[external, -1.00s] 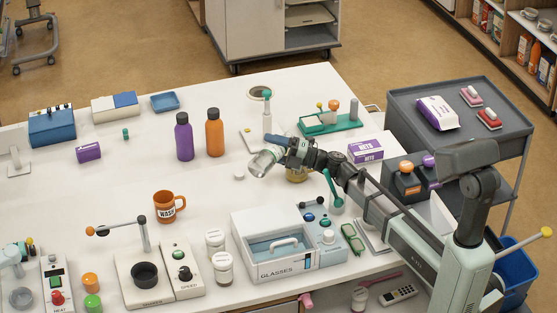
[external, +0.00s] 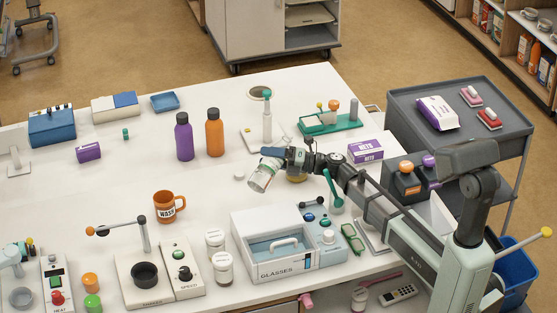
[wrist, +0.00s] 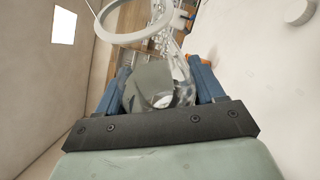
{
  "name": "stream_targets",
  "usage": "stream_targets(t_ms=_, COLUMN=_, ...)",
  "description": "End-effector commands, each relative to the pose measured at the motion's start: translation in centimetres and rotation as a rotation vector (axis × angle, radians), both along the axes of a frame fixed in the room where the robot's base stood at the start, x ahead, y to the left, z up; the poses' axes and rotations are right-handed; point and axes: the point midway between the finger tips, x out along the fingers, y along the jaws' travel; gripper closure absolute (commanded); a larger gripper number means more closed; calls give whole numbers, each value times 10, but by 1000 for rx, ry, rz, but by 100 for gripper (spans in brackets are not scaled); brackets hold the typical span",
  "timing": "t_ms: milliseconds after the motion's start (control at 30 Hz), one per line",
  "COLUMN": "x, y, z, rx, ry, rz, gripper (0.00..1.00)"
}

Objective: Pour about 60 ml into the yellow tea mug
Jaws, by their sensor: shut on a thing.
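My gripper (external: 273,157) is shut on a clear container (external: 261,179), holding it tilted above the table. In the wrist view the container's pale round rim (wrist: 132,28) shows beyond the blue fingers (wrist: 205,82). Whether liquid is in it or leaving it, I cannot tell. A yellowish round thing (external: 297,178) sits on the table just right of the container, under my wrist and mostly hidden; it may be the yellow tea mug. An orange mug marked WASH (external: 167,207) stands upright to the left, apart from the gripper.
Purple (external: 184,138) and orange (external: 214,133) bottles stand behind. A small white disc (external: 239,176) lies left of the container. The GLASSES box (external: 274,270) and two white-lidded jars (external: 222,268) are in front. The table's left middle is clear.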

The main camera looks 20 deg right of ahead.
Motion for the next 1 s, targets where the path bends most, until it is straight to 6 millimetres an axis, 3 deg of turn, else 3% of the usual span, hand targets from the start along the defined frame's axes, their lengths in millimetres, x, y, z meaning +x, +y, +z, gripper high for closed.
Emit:
stream_targets(t_ms=300, x=4, y=-3, z=-13, rx=-103, ry=-91, rz=0, gripper=73)
stream_targets(t_ms=1000, x=4, y=-4, z=-13, rx=-102, ry=-90, rz=-1, gripper=73)
